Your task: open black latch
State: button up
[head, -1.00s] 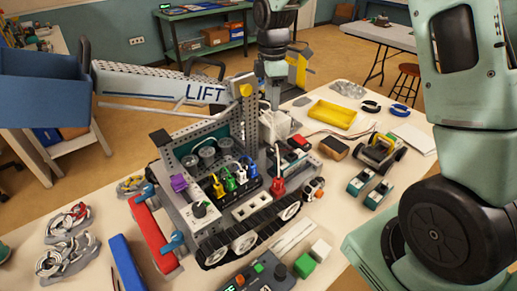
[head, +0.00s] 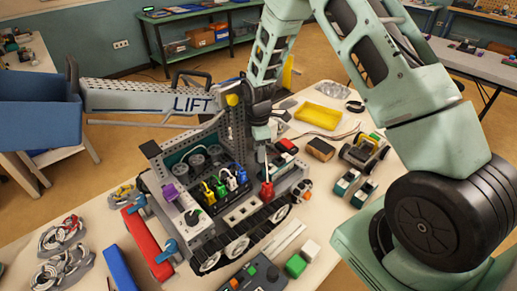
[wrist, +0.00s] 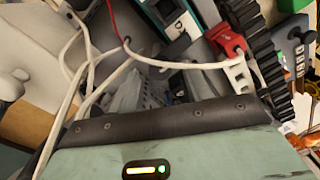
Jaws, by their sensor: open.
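A grey tracked robot with a raised LIFT arm (head: 150,99) stands on the pale table. I cannot pick out the black latch for certain; part of the deck is hidden behind my arm. My gripper (head: 262,158) points down over the right part of the robot's deck, just behind a red plug-like part (head: 267,190). It is open, and I see nothing held. In the wrist view, the red part (wrist: 227,40) is at upper right beside the black track (wrist: 270,72), with white cables (wrist: 160,64) crossing below the camera.
Yellow, blue, green and black plugs (head: 225,185) stand on the deck left of my gripper. A black-and-red block (head: 286,146), a yellow tray (head: 318,116) and a small wheeled vehicle (head: 365,152) lie to the right. A control box (head: 255,277) stands in front. The LIFT arm rises at left.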

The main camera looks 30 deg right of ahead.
jog(key=shift+f, duration=0.65)
jog(key=c, duration=1)
jog(key=shift+o, duration=0.2)
